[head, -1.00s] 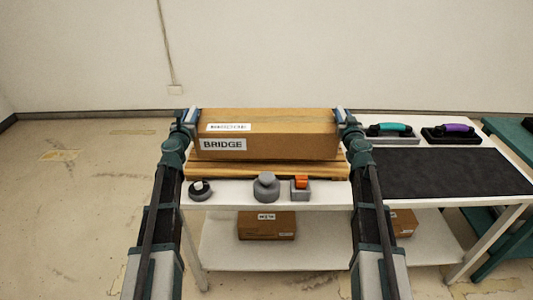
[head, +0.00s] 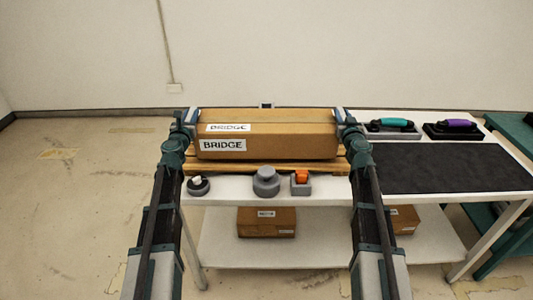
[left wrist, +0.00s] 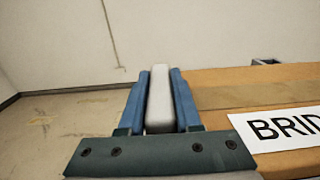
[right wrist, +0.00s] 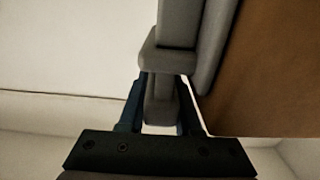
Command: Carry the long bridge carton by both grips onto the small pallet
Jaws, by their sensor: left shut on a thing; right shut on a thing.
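The long bridge carton (head: 290,146) is brown with BRIDGE labels and looks level in the head view, held between my grippers. My left gripper (head: 187,119) is shut on the pale grip (left wrist: 159,100) at the carton's left end. My right gripper (head: 346,119) is shut on the grey grip (right wrist: 160,108) at its right end. The small wooden pallet (head: 225,168) is on the white table, directly under the carton in the picture; its back part is hidden. I cannot tell whether the carton touches it.
Several small grey items, including a knob (head: 266,181), stand on the table's front edge. A black mat (head: 455,172) and two handled pads (head: 390,128) are at right. A small grey piece (head: 266,104) shows behind the carton. Boxes (head: 266,222) sit on the lower shelf.

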